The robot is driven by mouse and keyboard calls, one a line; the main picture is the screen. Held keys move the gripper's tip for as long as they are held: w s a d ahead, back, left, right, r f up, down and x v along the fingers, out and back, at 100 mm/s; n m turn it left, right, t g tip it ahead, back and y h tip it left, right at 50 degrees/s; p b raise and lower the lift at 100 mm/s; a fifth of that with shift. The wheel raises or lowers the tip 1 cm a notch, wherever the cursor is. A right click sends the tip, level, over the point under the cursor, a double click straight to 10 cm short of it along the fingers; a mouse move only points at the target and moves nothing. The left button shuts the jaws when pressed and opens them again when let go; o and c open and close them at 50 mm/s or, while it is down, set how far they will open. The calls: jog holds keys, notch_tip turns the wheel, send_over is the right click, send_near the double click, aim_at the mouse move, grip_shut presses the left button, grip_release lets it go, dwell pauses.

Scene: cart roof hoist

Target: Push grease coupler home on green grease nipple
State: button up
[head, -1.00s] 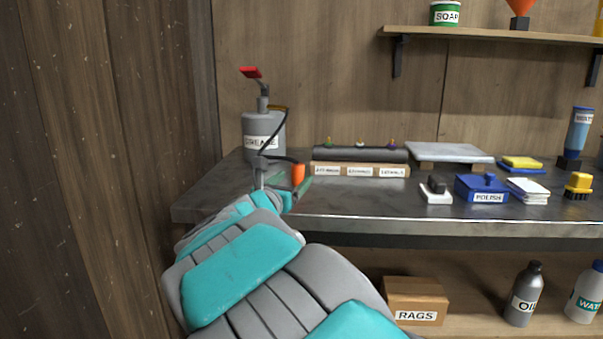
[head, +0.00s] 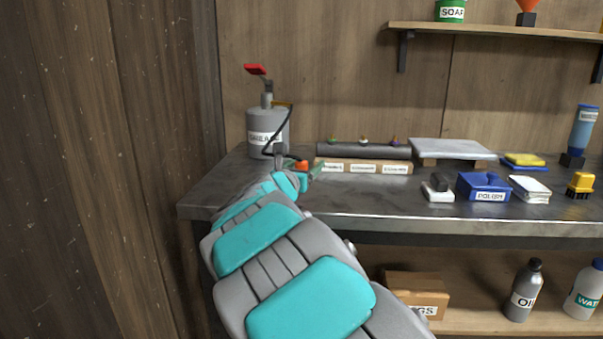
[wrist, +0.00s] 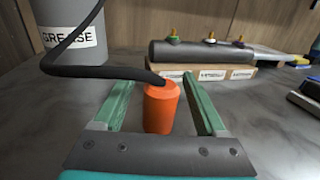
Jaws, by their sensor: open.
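The orange grease coupler (wrist: 161,108) is upright on the end of a black hose (wrist: 110,70). It also shows in the head view (head: 301,166), partly hidden by my arm. My gripper (wrist: 160,82) is open, with its green fingers on either side of the coupler and gaps visible. Whether the coupler's lower end touches the bench is hidden. The green grease nipple (wrist: 173,33) is leftmost of three on a dark grey cylinder (wrist: 195,50), beyond and right of the coupler. The head view shows it small (head: 333,140).
A grey grease can (head: 267,128) stands left of my gripper. A labelled wooden block (head: 345,166) fronts the cylinder. A grey slab (head: 455,150), a blue polish box (head: 484,187) and cloths lie to the right. The bench (head: 380,203) is clear in front of the block.

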grip_shut()
dwell(0.4)
jog(key=shift+r, duration=0.1)
